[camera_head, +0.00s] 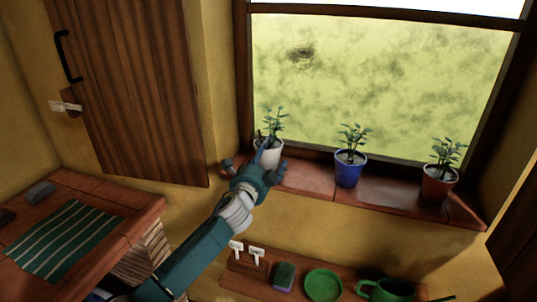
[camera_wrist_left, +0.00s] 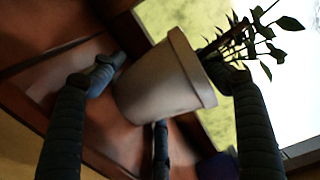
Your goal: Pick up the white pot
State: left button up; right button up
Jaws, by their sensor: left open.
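The white pot (camera_head: 272,151) with a leafy green plant stands on the window sill (camera_head: 305,177) at its left end. It fills the middle of the left wrist view (camera_wrist_left: 165,88), where it looks tilted because the camera is rolled. My left gripper (camera_head: 256,166) is open in front of the pot, its fingers spread around the pot's sides. In the wrist view the gripper (camera_wrist_left: 165,85) has one finger left of the pot, one by its rim and plant, and one below. I cannot tell whether any finger touches it. My right gripper is not in view.
A blue pot (camera_head: 348,173) and a red-brown pot (camera_head: 437,185) with plants stand further right on the sill. Below is a shelf with a green plate (camera_head: 323,284), a green mug (camera_head: 389,290) and a sponge (camera_head: 284,276). A brick counter with a striped cloth (camera_head: 64,238) is at left.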

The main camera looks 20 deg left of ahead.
pick_arm(q)
jog(key=shift+r, duration=0.1)
jog(key=c, duration=1.6)
